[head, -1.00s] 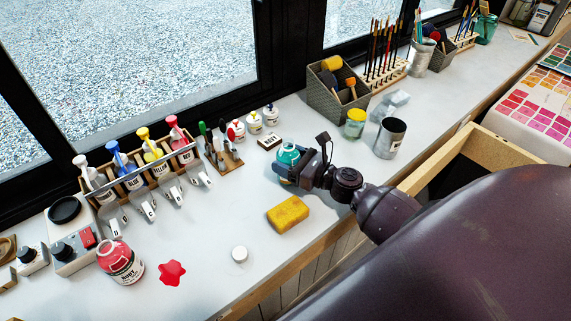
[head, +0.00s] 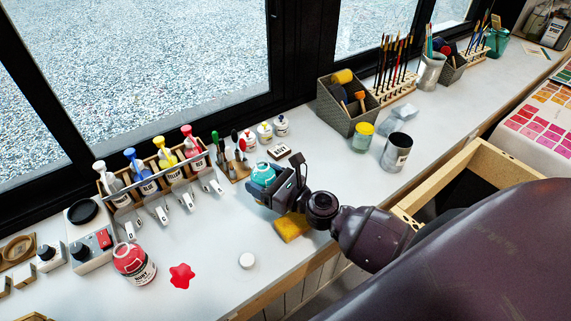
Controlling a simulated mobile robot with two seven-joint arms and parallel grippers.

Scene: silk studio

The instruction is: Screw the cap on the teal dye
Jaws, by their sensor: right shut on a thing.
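The teal dye (head: 263,172) is a small jar with teal showing at its top. My right gripper (head: 264,189) is shut around it, and the dark fingers hide most of its lower part. I cannot tell whether the jar touches the counter. A round white cap (head: 247,260) lies on the counter toward the front edge, apart from the gripper. My left gripper is not in view.
A rack of pump bottles (head: 115,185) stands at left. A glass jar (head: 362,139) and metal can (head: 395,153) stand right.

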